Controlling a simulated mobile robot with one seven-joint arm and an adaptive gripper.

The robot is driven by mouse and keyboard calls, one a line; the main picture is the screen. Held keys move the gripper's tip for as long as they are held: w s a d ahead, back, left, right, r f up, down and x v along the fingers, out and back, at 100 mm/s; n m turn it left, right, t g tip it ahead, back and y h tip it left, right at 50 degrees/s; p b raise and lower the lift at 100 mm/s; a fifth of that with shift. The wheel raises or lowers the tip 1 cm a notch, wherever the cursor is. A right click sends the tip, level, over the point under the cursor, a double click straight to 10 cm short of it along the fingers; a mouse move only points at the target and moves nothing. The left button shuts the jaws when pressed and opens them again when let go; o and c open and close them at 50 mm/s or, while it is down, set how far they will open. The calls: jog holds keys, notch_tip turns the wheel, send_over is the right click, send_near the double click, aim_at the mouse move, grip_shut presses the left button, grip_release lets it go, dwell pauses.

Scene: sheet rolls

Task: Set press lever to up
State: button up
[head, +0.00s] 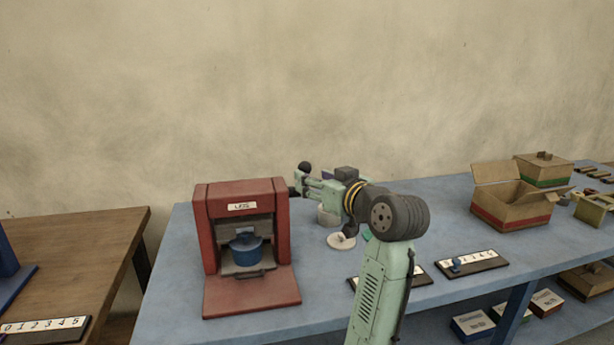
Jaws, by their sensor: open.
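The red press (283,225) stands on the blue table, with a white label on its top front and a blue lidded pot (246,250) inside its opening. A black round knob (305,167), apparently the end of the press lever, shows at the right of the press, just above its top. The lever's shaft is mostly hidden by my gripper. My gripper (299,182) is open and points left at the press's right side, close beside and just below the knob. I cannot tell whether it touches the lever.
On the blue table (180,290), small whitish items (341,241) and number strips (472,262) lie under and beside my arm. An open cardboard box (510,205) stands at the right. A wooden table (80,245) is at the left, across a gap.

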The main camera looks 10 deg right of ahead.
jog(key=v, duration=0.6)
jog(key=shift+s, duration=0.4)
jog(key=shift+w, duration=0.1)
